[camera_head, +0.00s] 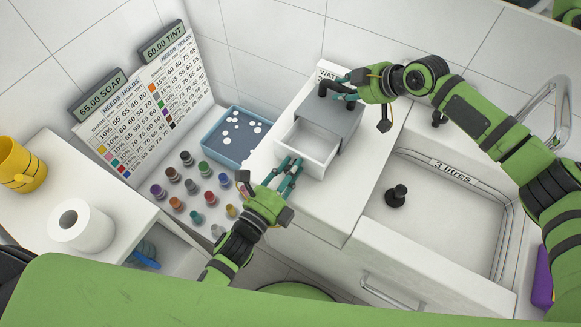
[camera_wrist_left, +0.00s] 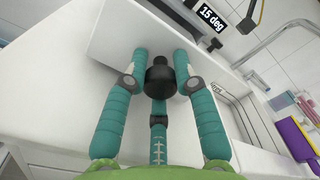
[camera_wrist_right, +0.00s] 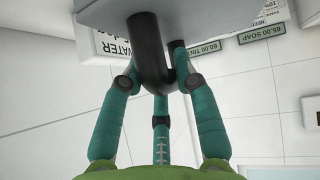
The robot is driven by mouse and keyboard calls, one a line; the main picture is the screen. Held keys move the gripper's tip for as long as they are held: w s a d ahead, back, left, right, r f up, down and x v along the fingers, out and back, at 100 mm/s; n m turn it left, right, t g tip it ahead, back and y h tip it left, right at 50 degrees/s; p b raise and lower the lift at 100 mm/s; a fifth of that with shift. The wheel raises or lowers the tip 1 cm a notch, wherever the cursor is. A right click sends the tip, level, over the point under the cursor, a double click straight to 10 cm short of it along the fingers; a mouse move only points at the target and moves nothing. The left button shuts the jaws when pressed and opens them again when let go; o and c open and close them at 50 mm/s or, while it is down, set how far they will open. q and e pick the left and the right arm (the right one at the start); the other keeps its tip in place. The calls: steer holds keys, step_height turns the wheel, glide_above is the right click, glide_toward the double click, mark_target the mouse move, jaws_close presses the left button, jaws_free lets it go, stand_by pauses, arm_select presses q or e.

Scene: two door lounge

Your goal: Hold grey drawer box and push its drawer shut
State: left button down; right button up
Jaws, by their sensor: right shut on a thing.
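The grey drawer box (camera_head: 338,118) stands on the white counter, with its white drawer (camera_head: 307,143) pulled out toward the lower left. My right gripper (camera_head: 343,89) is shut on the dark curved handle (camera_wrist_right: 148,50) on top of the box. My left gripper (camera_head: 290,166) is at the drawer's front, its fingers apart on either side of the black knob (camera_wrist_left: 160,76). The white drawer front (camera_wrist_left: 120,45) shows behind the knob in the left wrist view. Whether the fingers touch the knob or the drawer front is hard to tell.
A sink marked 3 litres (camera_head: 460,215) with a black stopper (camera_head: 396,196) lies right of the box. A blue tray (camera_head: 228,158) and several small coloured pots (camera_head: 195,195) are to the left. A white roll (camera_head: 80,225) and yellow mug (camera_head: 18,165) stand further left.

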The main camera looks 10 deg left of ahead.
mark_target(309, 151)
arm_select(q)
steer(key=x, duration=0.9)
steer(key=shift+w+a+r, duration=0.1)
arm_select(e)
steer(key=shift+f, duration=0.1)
steer(key=shift+s+a, duration=0.1)
arm_select(q)
steer(key=c, duration=1)
jaws_free()
steer(key=shift+o, duration=0.2)
steer(key=shift+r, duration=0.1)
steer(key=shift+s, duration=0.35)
steer(key=v, duration=1.1)
steer(key=shift+s+a, duration=0.25)
